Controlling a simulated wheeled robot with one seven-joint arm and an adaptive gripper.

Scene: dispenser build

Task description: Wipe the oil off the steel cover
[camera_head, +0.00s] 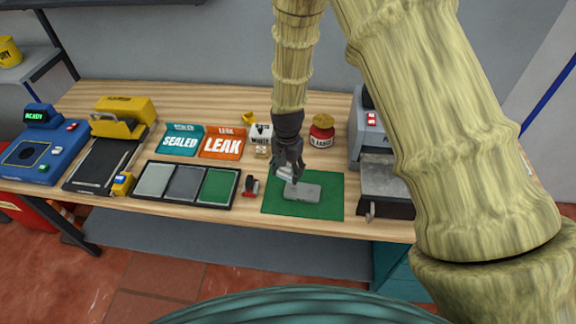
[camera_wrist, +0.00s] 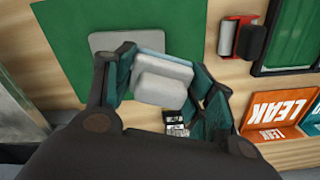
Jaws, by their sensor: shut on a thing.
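The steel cover, a flat grey rounded plate (camera_head: 301,193), lies on a green mat (camera_head: 332,208). In the wrist view, part of the cover (camera_wrist: 112,42) shows beyond my fingers on the green mat (camera_wrist: 75,60). My gripper (camera_head: 288,173) is over the cover's upper left end. It is shut on a pale grey-white block (camera_wrist: 163,78), possibly a wiping pad. I cannot tell whether the block touches the cover. No oil can be made out.
A red jar (camera_head: 321,134) and a white bottle (camera_head: 261,135) stand behind the mat. A small red-and-black item (camera_head: 251,187) lies left of it, next to a tray (camera_head: 238,200) with grey and green panels. A machine (camera_head: 384,185) stands right.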

